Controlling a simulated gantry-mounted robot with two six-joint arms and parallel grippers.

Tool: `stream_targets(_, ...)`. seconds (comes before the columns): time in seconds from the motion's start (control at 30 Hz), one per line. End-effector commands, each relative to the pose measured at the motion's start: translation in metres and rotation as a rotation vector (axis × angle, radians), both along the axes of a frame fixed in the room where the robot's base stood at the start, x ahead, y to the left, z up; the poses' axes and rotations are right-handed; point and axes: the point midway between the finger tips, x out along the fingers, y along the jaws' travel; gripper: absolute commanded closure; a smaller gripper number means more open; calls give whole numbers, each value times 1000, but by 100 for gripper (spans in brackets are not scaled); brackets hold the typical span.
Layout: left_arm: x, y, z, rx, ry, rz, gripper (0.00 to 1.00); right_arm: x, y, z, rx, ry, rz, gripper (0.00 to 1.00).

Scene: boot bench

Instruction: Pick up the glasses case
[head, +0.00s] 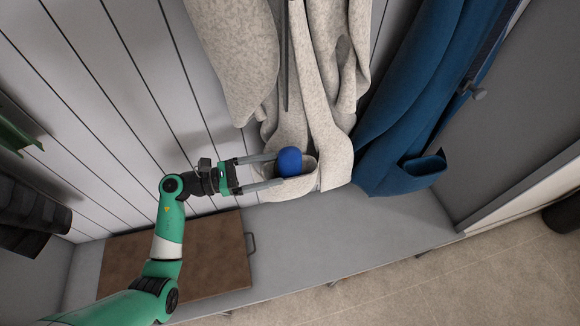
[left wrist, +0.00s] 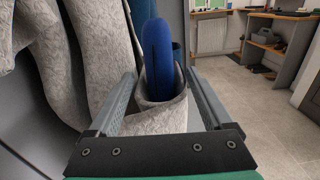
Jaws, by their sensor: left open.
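The glasses case appears to be the blue rounded object (head: 290,160) sticking up out of the pocket (head: 303,182) of the light speckled coat (head: 325,130). Its lower part is hidden in the pocket. In the left wrist view the blue case (left wrist: 158,55) stands upright, with the pocket (left wrist: 158,115) around its lower end. My left gripper (head: 279,169) is open and reaches in from the left. Its two fingers point at the case, one to each side of it in the left wrist view (left wrist: 160,77). I cannot tell whether either finger touches it. My right gripper is not in view.
A blue coat (head: 405,120) hangs to the right of the speckled coat. The grey bench (head: 330,230) below bears a brown cushion or board (head: 215,255) at its left. A panelled wall (head: 110,110) stands behind. The bench right of the board is clear.

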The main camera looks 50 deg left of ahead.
Motion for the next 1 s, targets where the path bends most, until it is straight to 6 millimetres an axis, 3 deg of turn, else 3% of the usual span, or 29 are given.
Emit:
stream_targets(0.3, 44, -26, 1, 0, 0, -4, 16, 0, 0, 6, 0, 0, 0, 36)
stream_targets(0.57, 49, -28, 0, 0, -1, -1, 16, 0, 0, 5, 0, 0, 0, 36)
stream_targets(0.67, 49, -28, 0, 0, -1, -1, 30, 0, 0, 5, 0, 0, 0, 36)
stream_targets(1.0, 48, -28, 0, 0, -1, -1, 91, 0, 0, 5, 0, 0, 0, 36)
